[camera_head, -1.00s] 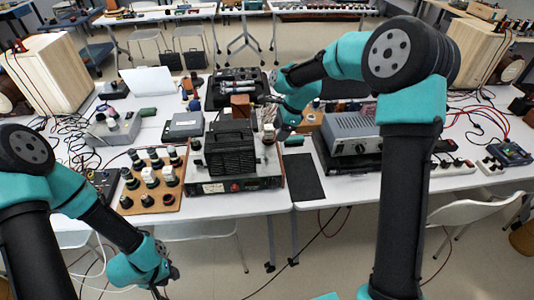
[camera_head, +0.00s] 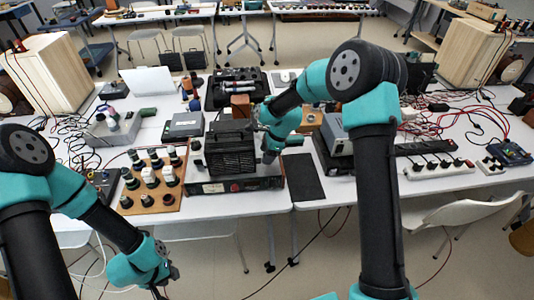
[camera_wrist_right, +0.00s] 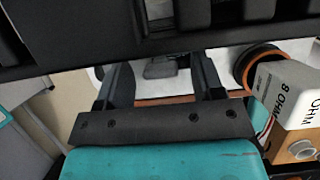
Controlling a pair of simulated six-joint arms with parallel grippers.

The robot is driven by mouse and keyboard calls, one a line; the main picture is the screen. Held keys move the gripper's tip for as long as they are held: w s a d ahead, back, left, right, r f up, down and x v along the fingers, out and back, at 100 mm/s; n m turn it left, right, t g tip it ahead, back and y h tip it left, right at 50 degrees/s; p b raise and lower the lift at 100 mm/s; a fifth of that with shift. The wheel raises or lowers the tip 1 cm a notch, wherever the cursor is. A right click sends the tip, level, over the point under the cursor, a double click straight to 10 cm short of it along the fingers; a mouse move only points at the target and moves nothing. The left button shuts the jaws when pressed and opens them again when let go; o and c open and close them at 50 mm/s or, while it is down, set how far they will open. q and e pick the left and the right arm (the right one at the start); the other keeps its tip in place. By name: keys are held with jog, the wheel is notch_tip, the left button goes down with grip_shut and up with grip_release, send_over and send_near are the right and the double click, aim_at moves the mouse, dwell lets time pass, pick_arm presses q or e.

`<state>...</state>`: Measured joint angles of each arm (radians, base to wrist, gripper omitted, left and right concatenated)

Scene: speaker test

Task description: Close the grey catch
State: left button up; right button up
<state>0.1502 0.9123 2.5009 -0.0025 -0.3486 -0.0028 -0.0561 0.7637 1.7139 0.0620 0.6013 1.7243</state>
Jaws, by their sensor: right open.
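A black ribbed case (camera_head: 230,152) stands on a dark flat unit (camera_head: 235,186) on the table. In the right wrist view the case's dark edge (camera_wrist_right: 70,45) crosses the top. A small grey tab (camera_wrist_right: 160,67), which looks like the catch, shows between the fingers just below this edge; whether it is shut cannot be told. My right gripper (camera_wrist_right: 162,80) is open around the tab, with no clear contact. In the head view my right gripper (camera_head: 270,152) is at the case's right side, hiding the catch. My left gripper (camera_head: 165,275) hangs low in front of the table; its fingers are unclear.
A wooden board with several knobs (camera_head: 150,205) lies left of the case. A black mat (camera_head: 305,178) and a grey instrument (camera_head: 335,130) are to the right. A white box marked 8 OHM (camera_wrist_right: 290,92) is close to my right gripper's right finger.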

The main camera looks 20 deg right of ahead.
jog(key=c, duration=0.9)
jog(key=shift+c, duration=0.2)
jog(key=shift+n, duration=0.5)
jog(key=n+g, duration=0.1)
jog(key=n, duration=0.1)
jog(key=shift+w+n+g, duration=0.1)
jog(key=shift+n+g, duration=0.2)
jog(key=shift+n+g+h, duration=0.3)
jog(key=shift+n+g, duration=0.4)
jog(key=shift+n, duration=1.2)
jog(key=o, duration=0.9)
